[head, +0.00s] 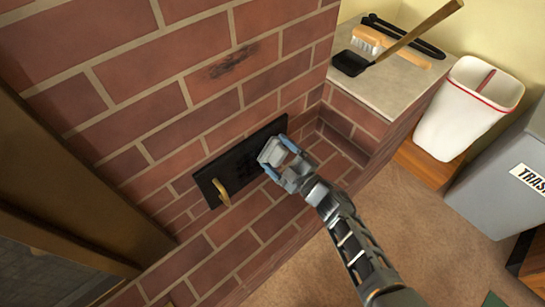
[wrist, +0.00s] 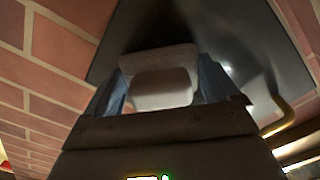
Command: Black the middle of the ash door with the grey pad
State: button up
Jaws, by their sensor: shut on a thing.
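The ash door (head: 236,167) is a black plate low in the red brick wall, with a brass handle (head: 222,192) at its lower left. My gripper (head: 284,170) is at the right part of the door, shut on the grey pad (head: 272,153). In the wrist view the pad (wrist: 160,78) sits between the two blue-grey fingers, close to the dark door surface (wrist: 235,45). I cannot tell whether the pad touches the door. The brass handle (wrist: 290,128) shows at the right of the wrist view.
A brick ledge with a pale top (head: 392,88) stands at the upper right, holding a small shovel (head: 352,63), a brush (head: 368,38) and black tongs (head: 410,38). A white bin (head: 462,112) and a grey trash bin (head: 500,170) stand right. The floor (head: 430,215) before them is clear.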

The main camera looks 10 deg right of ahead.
jog(key=w+d, duration=0.2)
jog(key=d, duration=0.1)
jog(key=shift+w+d, duration=0.1)
jog(key=shift+w, duration=0.1)
dwell(0.4)
jog(key=p+v, duration=0.2)
jog(key=v, duration=0.4)
dwell(0.3)
jog(key=shift+s+d+p, duration=0.1)
jog(key=shift+p, duration=0.2)
jog(key=shift+p+v, duration=0.55)
jog(key=shift+v, duration=0.8)
